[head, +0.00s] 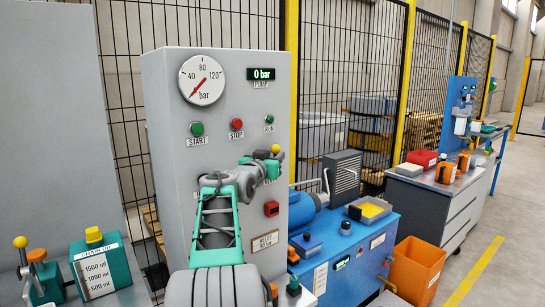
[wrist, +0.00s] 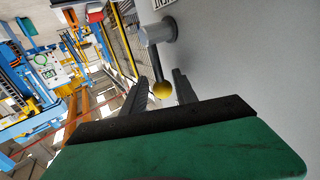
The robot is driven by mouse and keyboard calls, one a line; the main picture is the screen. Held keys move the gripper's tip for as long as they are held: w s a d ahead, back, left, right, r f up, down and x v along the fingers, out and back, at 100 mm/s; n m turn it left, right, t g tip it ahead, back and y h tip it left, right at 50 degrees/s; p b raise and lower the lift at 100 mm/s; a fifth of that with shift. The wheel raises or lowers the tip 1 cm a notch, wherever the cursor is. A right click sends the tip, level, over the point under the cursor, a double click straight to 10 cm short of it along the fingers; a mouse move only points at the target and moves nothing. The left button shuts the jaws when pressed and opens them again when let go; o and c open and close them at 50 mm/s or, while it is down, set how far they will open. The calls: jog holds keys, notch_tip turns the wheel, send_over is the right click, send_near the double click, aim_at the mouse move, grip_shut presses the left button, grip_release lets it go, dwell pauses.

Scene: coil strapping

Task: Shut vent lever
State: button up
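The vent lever (wrist: 157,66) is a black rod on a grey round hub, ending in a yellow ball, on the grey panel face. In the wrist view the yellow ball sits between the two dark fingers of my gripper (wrist: 166,62), with gaps on both sides. The fingers are apart, and I see no clear contact. In the head view the yellow ball (head: 275,149) shows at the end of my arm, beside my gripper (head: 270,162). The lever's hub and most of its rod are hidden there by my arm.
The grey pump cabinet (head: 230,120) carries a gauge (head: 202,80), a display reading 0 bar (head: 262,74), start, stop and run buttons, and a red switch (head: 271,209). A blue pump bench (head: 345,250) and an orange bin (head: 415,270) stand to the right.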

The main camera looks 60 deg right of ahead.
jog(key=shift+c, duration=0.2)
grip_shut()
jog(key=shift+f, duration=0.1)
dwell(1.0)
